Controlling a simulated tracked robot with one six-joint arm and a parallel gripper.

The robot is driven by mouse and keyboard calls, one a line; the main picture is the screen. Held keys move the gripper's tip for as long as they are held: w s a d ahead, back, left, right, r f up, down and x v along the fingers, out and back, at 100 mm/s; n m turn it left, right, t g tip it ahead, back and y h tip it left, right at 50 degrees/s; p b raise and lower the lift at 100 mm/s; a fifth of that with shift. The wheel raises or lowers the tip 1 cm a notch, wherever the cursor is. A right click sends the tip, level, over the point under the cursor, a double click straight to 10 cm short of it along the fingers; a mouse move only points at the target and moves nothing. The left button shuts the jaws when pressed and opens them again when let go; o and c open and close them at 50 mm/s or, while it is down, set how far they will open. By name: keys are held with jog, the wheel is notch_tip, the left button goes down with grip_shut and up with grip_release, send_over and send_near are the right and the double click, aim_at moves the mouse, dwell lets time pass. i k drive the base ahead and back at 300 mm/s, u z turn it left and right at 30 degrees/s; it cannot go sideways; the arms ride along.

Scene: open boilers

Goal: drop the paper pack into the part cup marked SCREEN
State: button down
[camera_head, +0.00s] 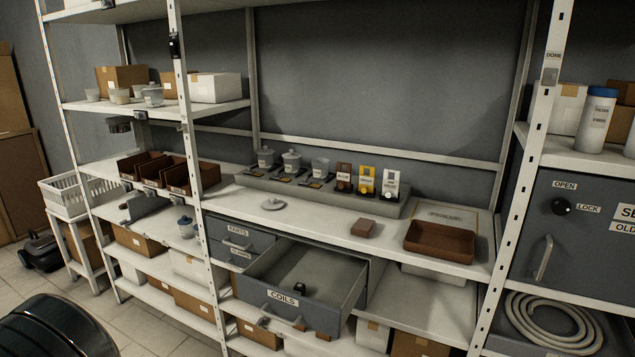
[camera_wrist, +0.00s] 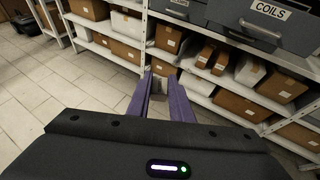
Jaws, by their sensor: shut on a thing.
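My gripper (camera_wrist: 160,88) shows in the wrist view as two purple fingers, shut on a small grey-brown thing (camera_wrist: 158,90), mostly hidden between them. I cannot tell whether it is the paper pack. The head view does not clearly show my gripper. There, a grey rack on the middle shelf holds two lidded cups (camera_head: 265,157) (camera_head: 291,161) and a cup without a visible lid (camera_head: 320,167). Their labels are too small to read, so I cannot tell which says SCREEN. Brown (camera_head: 344,178), yellow (camera_head: 366,181) and black-and-white (camera_head: 390,185) packs stand to their right.
The COILS drawer (camera_head: 335,314) hangs open below the shelf with a small dark thing inside. A loose grey lid (camera_head: 272,204), a small brown block (camera_head: 363,228) and a brown tray (camera_head: 440,241) lie on the shelf. White uprights (camera_head: 195,150) frame the shelving.

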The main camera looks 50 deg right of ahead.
aim_at(319, 173)
jog(key=z, duration=0.45)
jog(key=i, duration=0.9)
jog(key=z, duration=0.05)
